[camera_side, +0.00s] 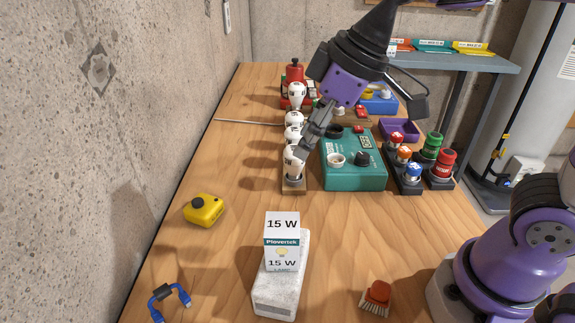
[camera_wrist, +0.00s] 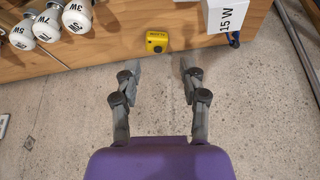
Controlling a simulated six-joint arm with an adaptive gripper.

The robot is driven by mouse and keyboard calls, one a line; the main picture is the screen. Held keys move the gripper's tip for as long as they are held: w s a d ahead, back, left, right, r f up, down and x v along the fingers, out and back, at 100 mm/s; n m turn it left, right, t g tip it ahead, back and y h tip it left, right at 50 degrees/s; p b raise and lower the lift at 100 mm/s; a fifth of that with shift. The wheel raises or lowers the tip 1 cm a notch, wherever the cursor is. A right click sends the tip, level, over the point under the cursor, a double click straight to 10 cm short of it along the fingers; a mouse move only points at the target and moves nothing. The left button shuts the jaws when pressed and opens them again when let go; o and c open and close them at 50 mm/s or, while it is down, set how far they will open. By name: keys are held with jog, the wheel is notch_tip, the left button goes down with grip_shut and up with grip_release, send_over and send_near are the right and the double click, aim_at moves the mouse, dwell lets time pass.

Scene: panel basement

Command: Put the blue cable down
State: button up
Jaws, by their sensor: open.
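The blue cable (camera_side: 168,298) lies on the wooden table near its left edge at the front, bent in an arch with a dark piece at its middle. In the wrist view only a small part of the blue cable (camera_wrist: 233,40) shows beside the white 15 W box. My gripper (camera_side: 361,128) is far from it, above the row of bulbs and the teal tester at the back. Its fingers are spread with nothing between them, as the wrist view of my gripper (camera_wrist: 160,68) also shows.
A yellow box (camera_side: 204,210) sits near the left edge. The 15 W box (camera_side: 282,240) stands on a pale block (camera_side: 290,290), with a brush (camera_side: 376,297) to the right. Bulbs (camera_side: 294,160) and a teal tester (camera_side: 352,170) are below my gripper. A concrete wall (camera_side: 90,130) borders the left.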

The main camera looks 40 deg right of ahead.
jog(key=s+d+f+m+t+h, duration=0.1)
jog(key=s+d+f+m+h, duration=0.1)
jog(key=s+d+m, duration=0.4)
jog(key=s+d+f, duration=0.1)
jog(key=d, duration=0.2)
jog(key=shift+d+m+h, duration=0.15)
jog(key=shift+m+h, duration=0.15)
